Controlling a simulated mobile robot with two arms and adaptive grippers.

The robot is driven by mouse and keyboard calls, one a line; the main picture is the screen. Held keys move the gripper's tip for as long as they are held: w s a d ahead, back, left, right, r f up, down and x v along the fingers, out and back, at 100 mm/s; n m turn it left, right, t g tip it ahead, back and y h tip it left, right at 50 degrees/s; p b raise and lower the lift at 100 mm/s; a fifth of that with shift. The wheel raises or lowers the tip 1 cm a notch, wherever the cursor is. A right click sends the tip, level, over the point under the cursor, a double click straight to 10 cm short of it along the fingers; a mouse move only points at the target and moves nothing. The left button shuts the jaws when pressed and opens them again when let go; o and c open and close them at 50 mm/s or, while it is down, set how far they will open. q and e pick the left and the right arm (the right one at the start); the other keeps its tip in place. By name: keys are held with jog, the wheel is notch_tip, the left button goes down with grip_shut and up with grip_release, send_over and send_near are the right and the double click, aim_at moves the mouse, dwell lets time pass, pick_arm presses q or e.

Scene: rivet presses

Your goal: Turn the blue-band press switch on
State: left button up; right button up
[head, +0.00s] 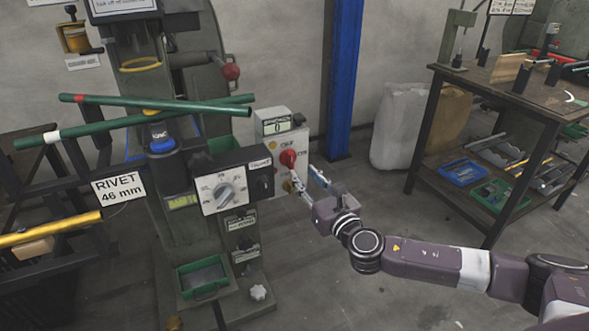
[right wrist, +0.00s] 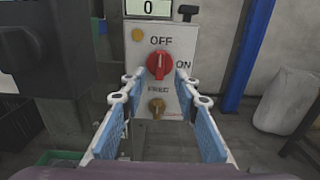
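The press (head: 158,195) has a blue band (head: 161,145) on its spindle. A grey control box (head: 272,130) on its right side carries a red rotary switch (head: 288,158). In the right wrist view the red switch (right wrist: 159,66) sits below the word OFF, with ON to its right. Its pale mark points up toward OFF. My right gripper (head: 302,173) is open in front of the box. In the wrist view its fingertips lie on either side of the switch; I cannot tell whether they touch it. My left gripper is not in view.
A smaller yellowish knob (right wrist: 157,107) sits below the red switch. A black box with a grey dial (head: 224,192) stands left of the control box. Green rods (head: 160,108) lie across the press.

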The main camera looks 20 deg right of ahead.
aim_at(292, 161)
jog(key=w, duration=0.7)
jog(key=shift+a+b, duration=0.1)
jog(key=shift+b, duration=0.3)
grip_shut()
